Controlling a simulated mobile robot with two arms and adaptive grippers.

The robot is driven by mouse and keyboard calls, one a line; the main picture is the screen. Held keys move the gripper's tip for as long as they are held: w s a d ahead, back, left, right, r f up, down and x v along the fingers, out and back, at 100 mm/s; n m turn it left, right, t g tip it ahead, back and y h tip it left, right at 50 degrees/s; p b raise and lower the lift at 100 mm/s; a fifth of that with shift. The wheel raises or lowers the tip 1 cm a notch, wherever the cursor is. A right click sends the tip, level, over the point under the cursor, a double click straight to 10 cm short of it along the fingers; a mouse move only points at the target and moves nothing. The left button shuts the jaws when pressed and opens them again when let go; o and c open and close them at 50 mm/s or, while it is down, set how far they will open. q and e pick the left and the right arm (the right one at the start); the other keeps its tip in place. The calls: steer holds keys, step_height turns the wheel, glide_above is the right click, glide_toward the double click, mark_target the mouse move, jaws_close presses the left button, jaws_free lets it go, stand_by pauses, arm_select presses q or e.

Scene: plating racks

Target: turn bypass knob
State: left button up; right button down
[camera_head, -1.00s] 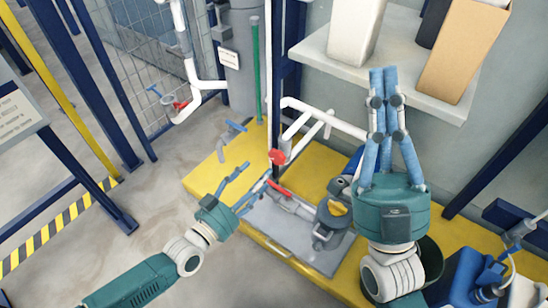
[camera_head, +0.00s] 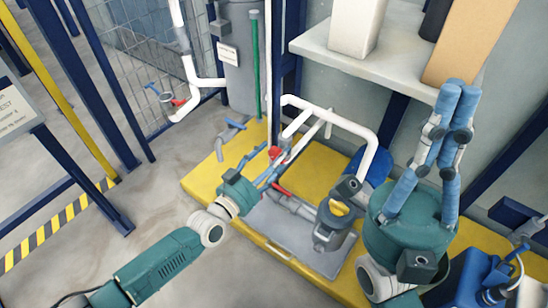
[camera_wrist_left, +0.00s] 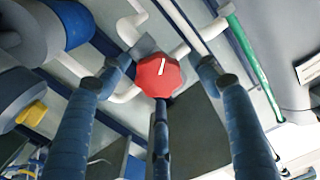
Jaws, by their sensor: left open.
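The bypass knob is a red octagonal knob with a white mark (camera_wrist_left: 158,75), facing the left wrist camera near the centre of its view. In the head view I see the red knob (camera_head: 275,153) on the white pipework. My left gripper (camera_head: 263,160) is open, with its blue fingers pointing toward the knob. In the left wrist view the knob sits between the spread outer fingers, with the third finger below it; I cannot tell whether any finger touches it. My right gripper (camera_head: 458,90) points upward at the right, its fingertips close together in the picture and nothing visible between them.
White pipes (camera_head: 335,118) rise behind the knob. A red lever (camera_head: 281,189) and a grey pump (camera_head: 333,228) are close by on the yellow platform (camera_head: 205,180). A shelf with boxes (camera_head: 395,70) is above.

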arm_select(q)
steer(key=c, duration=1.1)
steer(key=shift+r+n, duration=0.1)
steer(key=shift+n, duration=0.5)
steer(key=shift+c, duration=0.2)
steer(key=shift+w, duration=0.1)
steer(key=o, duration=1.1)
steer(key=shift+o, duration=0.2)
steer(key=shift+s+a, duration=0.3)
steer(key=shift+s, duration=0.2)
steer(key=v, duration=1.1)
